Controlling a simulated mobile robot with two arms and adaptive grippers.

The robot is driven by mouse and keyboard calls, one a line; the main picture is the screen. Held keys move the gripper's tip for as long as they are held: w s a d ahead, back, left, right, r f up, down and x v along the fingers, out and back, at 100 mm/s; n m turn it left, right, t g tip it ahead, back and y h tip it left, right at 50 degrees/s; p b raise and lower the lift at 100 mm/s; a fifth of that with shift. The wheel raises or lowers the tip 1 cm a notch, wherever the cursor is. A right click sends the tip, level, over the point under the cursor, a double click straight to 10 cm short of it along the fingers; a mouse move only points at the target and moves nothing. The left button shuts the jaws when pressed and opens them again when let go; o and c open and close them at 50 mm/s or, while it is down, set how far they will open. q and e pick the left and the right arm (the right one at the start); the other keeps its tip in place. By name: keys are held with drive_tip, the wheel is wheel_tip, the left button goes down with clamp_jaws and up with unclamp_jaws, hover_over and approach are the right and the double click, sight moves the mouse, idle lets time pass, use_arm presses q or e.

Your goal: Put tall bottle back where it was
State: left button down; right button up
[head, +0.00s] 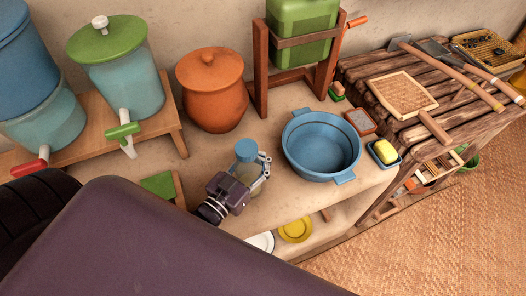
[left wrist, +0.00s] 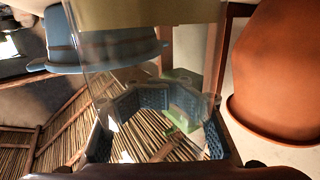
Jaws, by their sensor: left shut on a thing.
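The tall bottle (head: 246,152) has a blue cap and a clear body. It stands or hangs at the counter, left of the blue basin; I cannot tell whether its base touches the counter. My left gripper (head: 260,178) is shut around the bottle's body, which the gripper and wrist partly hide. In the left wrist view the bottle's clear body (left wrist: 145,55) fills the upper middle, with a tan band at the top, and the gripper fingers (left wrist: 155,125) show around and through it. My right gripper is not in view.
A blue two-handled basin (head: 321,146) stands close right of the gripper. An orange lidded pot (head: 211,90) stands behind. Soap in a blue dish (head: 385,152) lies right of the basin. Left are water dispensers on a wooden stand (head: 176,125). Plates (head: 295,229) lie on a lower shelf.

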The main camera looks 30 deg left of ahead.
sight(245, 173)
use_arm(q)
drive_tip(key=shift+f, duration=0.15)
drive_tip(key=c, duration=1.1)
unclamp_jaws()
drive_tip(key=s, duration=0.2)
drive_tip(key=s+a, duration=0.1)
drive_tip(key=s, duration=0.2)
drive_tip(key=s+b, duration=0.1)
drive_tip(key=s, duration=0.1)
drive_tip(key=shift+s+a, duration=0.15)
drive_tip(key=shift+s, duration=0.05)
